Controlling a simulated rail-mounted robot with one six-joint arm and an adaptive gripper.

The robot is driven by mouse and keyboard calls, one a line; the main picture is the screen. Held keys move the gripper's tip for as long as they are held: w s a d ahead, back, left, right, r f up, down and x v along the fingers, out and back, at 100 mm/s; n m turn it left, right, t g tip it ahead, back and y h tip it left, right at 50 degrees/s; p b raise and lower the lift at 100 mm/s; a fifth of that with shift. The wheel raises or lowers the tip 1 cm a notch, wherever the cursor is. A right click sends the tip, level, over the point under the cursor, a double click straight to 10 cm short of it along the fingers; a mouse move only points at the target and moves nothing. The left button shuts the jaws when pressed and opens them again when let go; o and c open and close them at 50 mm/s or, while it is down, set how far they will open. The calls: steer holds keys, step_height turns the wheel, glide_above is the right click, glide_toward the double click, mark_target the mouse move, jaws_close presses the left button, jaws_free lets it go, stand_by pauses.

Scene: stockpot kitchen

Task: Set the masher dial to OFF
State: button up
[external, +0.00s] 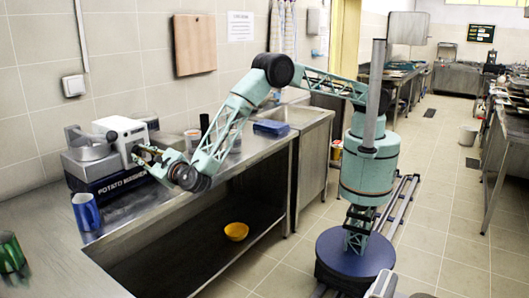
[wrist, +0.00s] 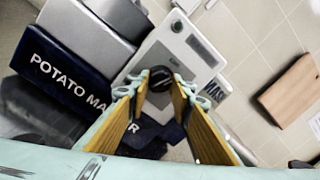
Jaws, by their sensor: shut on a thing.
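The potato masher (external: 119,126) stands at the left end of the steel counter, with a white control box, a metal hopper and a dark blue base lettered POTATO MAS. Its white panel (wrist: 178,45) also shows in the wrist view, tilted in the picture. The round black dial (wrist: 160,77) sits on that panel, between the tips of my gripper (wrist: 157,88). My gripper is shut on the dial. In the external view my gripper (external: 145,156) reaches the front of the white box and hides the dial. I cannot read the dial's pointer or an OFF mark.
A blue mug (external: 86,211) stands in front of the masher and a green mug (external: 11,252) at the lower left. Jars and a blue container (external: 271,128) stand farther along the counter, beyond my arm. A yellow bowl (external: 236,231) lies on the lower shelf.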

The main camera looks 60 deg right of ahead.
steer(key=shift+n+y+p, duration=0.3)
steer(key=shift+n+p, duration=0.6)
steer(key=shift+n, duration=1.5)
steer(key=o, duration=0.8)
steer(key=shift+o, duration=0.2)
steer(key=shift+s, duration=0.1)
steer(key=s+a, duration=0.1)
steer(key=s, duration=1)
steer(key=shift+s+f, duration=0.35)
steer(key=shift+s, duration=0.05)
